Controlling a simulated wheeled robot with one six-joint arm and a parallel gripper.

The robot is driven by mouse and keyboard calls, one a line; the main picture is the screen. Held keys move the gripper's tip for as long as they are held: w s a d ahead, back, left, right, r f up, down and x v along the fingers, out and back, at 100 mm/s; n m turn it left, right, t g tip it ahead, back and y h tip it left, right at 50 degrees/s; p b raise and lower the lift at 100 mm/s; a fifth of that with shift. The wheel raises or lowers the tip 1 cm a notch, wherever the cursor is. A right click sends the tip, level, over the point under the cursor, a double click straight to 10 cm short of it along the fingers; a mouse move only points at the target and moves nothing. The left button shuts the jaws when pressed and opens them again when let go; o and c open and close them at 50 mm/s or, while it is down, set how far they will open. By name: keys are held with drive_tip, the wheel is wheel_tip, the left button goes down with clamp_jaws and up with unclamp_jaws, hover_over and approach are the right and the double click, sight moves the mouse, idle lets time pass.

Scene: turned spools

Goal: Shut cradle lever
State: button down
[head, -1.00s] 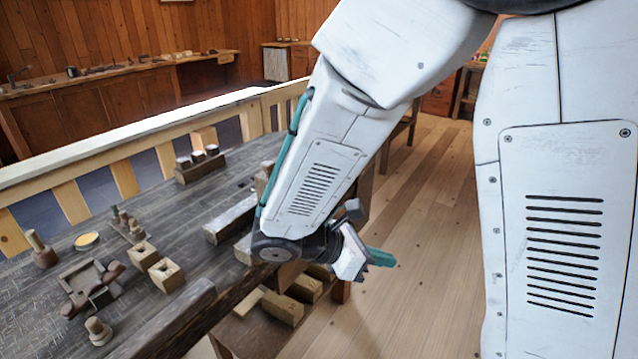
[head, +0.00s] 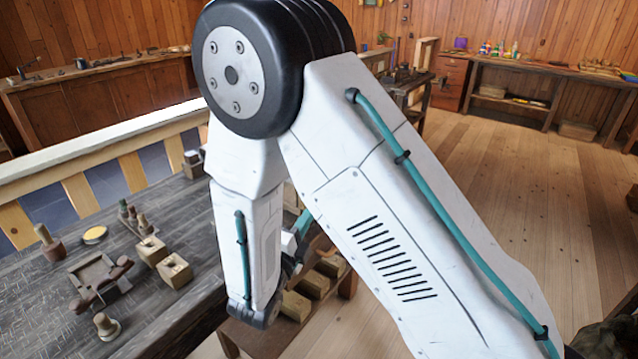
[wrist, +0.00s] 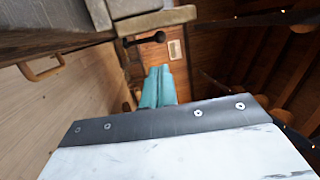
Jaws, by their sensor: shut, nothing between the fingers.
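The cradle (head: 93,270) is a small wooden frame lying on the dark bench at the left of the head view. A reddish-brown lever (head: 101,287) with rounded ends lies across its near side; I cannot tell whether it is open or shut. My gripper, with teal fingers (wrist: 158,88), shows in the wrist view, where the fingers are together and empty. In the head view my arm mostly hides it, beyond the bench's right edge and well apart from the cradle. The wrist view does not show the cradle.
Two drilled wooden blocks (head: 163,259) stand right of the cradle. A turned spool (head: 105,325) stands in front and another (head: 48,243) behind, near a yellow disc (head: 94,235). A slatted rail (head: 82,195) runs along the bench's back. Open floor (head: 560,200) lies right.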

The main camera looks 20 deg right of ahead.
drive_tip(key=x, duration=1.4)
drive_tip(key=shift+a, duration=0.1)
